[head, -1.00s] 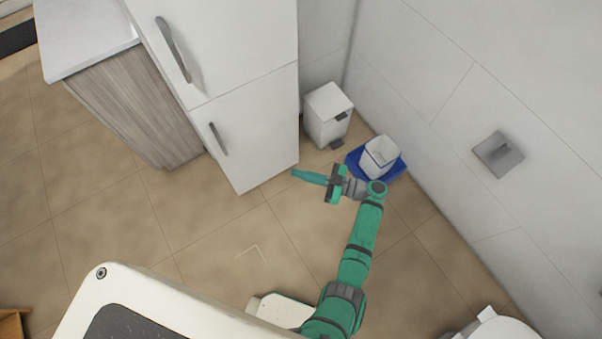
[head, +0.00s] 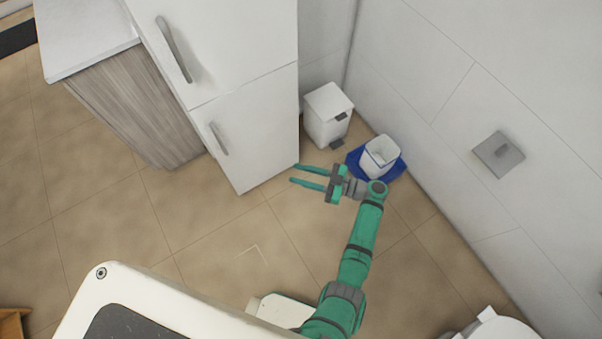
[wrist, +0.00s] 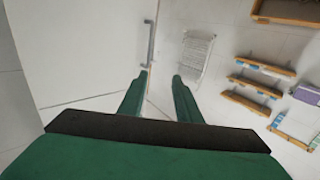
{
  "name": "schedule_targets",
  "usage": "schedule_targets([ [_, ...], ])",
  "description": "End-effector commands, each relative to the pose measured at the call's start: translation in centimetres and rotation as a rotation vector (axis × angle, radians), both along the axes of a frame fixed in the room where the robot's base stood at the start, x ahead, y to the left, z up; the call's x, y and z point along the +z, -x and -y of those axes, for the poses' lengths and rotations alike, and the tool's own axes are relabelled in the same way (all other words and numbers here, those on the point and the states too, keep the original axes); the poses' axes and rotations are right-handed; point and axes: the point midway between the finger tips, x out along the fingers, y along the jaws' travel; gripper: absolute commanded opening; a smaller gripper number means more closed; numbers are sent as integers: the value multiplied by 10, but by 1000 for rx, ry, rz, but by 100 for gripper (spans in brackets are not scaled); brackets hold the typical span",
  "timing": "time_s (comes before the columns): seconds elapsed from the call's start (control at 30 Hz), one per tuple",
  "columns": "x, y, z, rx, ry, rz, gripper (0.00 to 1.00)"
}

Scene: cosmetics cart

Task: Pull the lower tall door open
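The lower tall door (head: 252,135) is the white lower front of the tall cabinet and looks closed. Its grey vertical handle (head: 218,139) is near the door's left edge. My gripper (head: 293,174) is open and empty, to the right of the door's lower right corner in the head view, apart from the handle. In the wrist view, my gripper's green fingers (wrist: 161,76) are spread. A white door panel (wrist: 85,50) fills the left there, with a grey handle (wrist: 151,42) beyond the left fingertip. I cannot tell which door that handle is on.
The upper door (head: 225,45) has its own handle (head: 173,49). A white pedal bin (head: 327,115) and a white bin in a blue tray (head: 357,171) stand right of the cabinet. A wood-sided counter (head: 135,110) is to the left. Tiled floor in front is clear.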

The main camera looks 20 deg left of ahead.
Motion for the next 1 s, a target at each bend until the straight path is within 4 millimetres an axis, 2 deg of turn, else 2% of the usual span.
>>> schedule_targets([
  [0.13,0,-1,4,0,1,0,31],
  [0.23,0,-2,16,0,1,0,31],
  [0.5,0,-5,66,0,1,0,31],
  [0.7,0,-7,95,0,1,-1,31],
  [1.0,0,-7,108,0,0,0,31],
])
